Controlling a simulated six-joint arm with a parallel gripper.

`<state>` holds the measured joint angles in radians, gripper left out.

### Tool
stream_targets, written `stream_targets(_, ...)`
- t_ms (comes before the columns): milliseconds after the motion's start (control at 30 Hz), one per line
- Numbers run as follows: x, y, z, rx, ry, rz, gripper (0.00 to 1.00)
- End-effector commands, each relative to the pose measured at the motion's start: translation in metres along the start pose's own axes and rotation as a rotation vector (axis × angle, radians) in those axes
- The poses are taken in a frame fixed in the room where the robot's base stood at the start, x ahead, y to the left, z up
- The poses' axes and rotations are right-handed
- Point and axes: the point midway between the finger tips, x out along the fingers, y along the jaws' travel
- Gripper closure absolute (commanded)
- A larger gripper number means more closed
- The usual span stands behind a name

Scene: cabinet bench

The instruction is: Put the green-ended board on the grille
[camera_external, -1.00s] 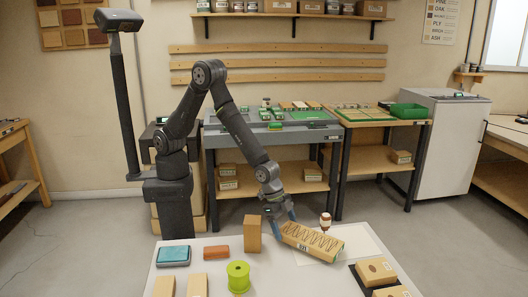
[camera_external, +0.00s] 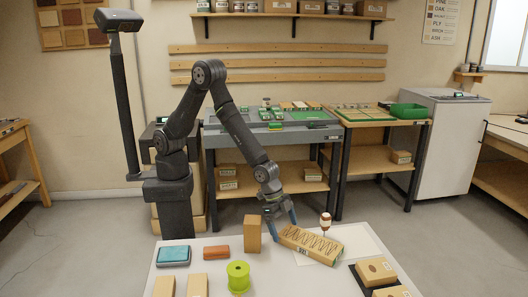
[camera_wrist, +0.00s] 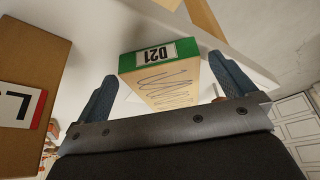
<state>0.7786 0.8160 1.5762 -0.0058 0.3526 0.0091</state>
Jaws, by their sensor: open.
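The board (camera_external: 311,243) lies on the white table in the external view, set at a slant, with a wavy dark line along its top. Its green end (camera_wrist: 158,56), labelled D21, shows in the wrist view. My gripper (camera_external: 281,222) is open at the board's left end in the external view. In the wrist view, my gripper (camera_wrist: 168,88) has its blue fingers apart on either side of the board, with visible gaps. I cannot pick out a grille with certainty.
An upright wooden block (camera_external: 252,233) stands just left of my gripper. A small bottle (camera_external: 325,224) stands behind the board. A lime spool (camera_external: 238,277), teal pad (camera_external: 173,256) and orange block (camera_external: 222,252) are at left. Boxes (camera_external: 376,271) on a dark base are at right.

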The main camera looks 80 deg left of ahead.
Motion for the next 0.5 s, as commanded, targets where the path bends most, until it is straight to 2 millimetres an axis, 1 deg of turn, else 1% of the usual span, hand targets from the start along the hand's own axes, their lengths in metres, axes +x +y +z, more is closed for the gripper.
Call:
stream_targets(300,-0.058,0.0,-0.001,0.0,0.004,0.0,0.0)
stream_targets(500,-0.089,0.0,-0.001,0.0,0.003,0.0,0.0)
